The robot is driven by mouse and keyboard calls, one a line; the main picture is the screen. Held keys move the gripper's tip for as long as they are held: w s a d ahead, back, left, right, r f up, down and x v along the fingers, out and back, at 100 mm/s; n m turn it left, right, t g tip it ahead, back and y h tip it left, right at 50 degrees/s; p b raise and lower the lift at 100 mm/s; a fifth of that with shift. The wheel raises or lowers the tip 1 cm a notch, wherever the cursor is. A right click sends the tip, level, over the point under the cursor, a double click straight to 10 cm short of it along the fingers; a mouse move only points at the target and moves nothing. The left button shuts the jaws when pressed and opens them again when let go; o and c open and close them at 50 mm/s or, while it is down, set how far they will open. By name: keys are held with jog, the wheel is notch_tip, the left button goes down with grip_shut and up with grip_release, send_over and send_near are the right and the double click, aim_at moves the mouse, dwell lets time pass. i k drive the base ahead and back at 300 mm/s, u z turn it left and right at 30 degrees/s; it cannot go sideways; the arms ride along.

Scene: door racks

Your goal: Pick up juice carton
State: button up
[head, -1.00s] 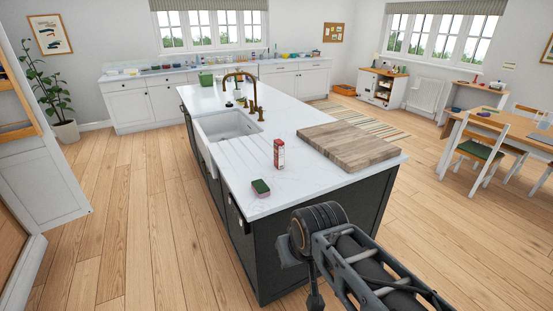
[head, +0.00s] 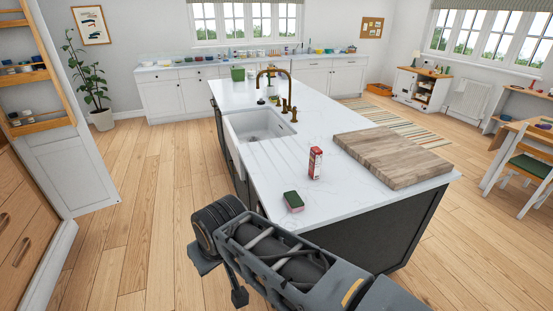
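In the head view, a small red and white juice carton (head: 315,163) stands upright on the white top of the kitchen island (head: 268,177). It is left of the wooden chopping board and behind the sponge, apart from both. My arm reaches in from the bottom of the view, in front of the island's near end. A dark part near the arm's end (head: 240,297) hangs below it at the lower left. The fingertips do not show clearly, so I cannot tell how far open my gripper is. The carton is apart from my arm.
A green and pink sponge (head: 293,202) lies near the island's front edge. The thick chopping board (head: 391,157) covers the right side. A sink (head: 259,124) with a brass tap (head: 272,82) is farther back. Open shelves (head: 30,75) stand at the left. The wooden floor left of the island is clear.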

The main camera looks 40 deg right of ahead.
aim_at(316, 152)
jog(key=z, duration=0.15)
jog(key=i, duration=1.25)
jog(key=z, duration=0.6)
